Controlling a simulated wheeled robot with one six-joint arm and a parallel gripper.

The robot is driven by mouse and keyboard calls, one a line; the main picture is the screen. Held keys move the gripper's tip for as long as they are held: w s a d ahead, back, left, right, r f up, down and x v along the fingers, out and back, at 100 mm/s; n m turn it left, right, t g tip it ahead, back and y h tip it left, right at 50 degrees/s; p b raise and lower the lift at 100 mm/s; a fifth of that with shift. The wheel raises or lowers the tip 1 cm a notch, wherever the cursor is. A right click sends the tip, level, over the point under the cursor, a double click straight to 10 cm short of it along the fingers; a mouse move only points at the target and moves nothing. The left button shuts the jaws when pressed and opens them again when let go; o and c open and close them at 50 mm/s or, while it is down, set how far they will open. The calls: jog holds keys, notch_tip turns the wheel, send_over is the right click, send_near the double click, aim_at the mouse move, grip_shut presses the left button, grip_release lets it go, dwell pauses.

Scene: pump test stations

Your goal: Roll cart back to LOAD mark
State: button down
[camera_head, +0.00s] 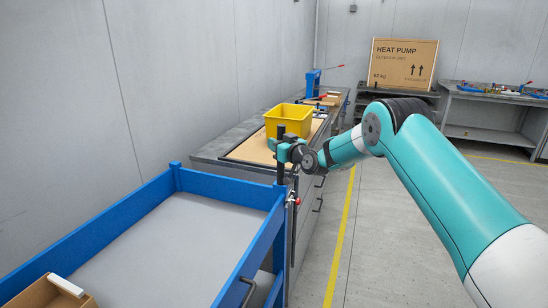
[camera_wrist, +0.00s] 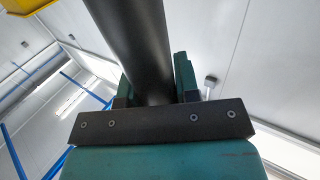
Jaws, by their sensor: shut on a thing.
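The blue cart (camera_head: 120,220) with a grey top tray fills the lower left of the head view. A dark upright post (camera_head: 281,172) stands at its far right corner. My gripper (camera_head: 284,152) is shut around the upper part of this post. In the wrist view the dark round post (camera_wrist: 145,45) runs up between the two fingers of my gripper (camera_wrist: 150,95). No LOAD mark can be made out in either view.
A bench (camera_head: 225,147) with a yellow bin (camera_head: 287,119) stands just beyond the cart, along the left wall. A cardboard box (camera_head: 27,296) sits in the cart's near left corner. Open floor with a yellow line (camera_head: 342,235) lies to the right. A heat pump carton (camera_head: 403,64) stands at the back.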

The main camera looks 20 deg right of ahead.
jog(key=shift+d, duration=0.1)
jog(key=c, duration=0.8)
grip_release()
jog(key=shift+c, duration=0.2)
jog(key=b+v, duration=0.6)
jog(key=v, duration=1.1)
jog(key=shift+s+b, duration=0.15)
jog(key=shift+b, duration=0.2)
jog(key=shift+d, duration=0.1)
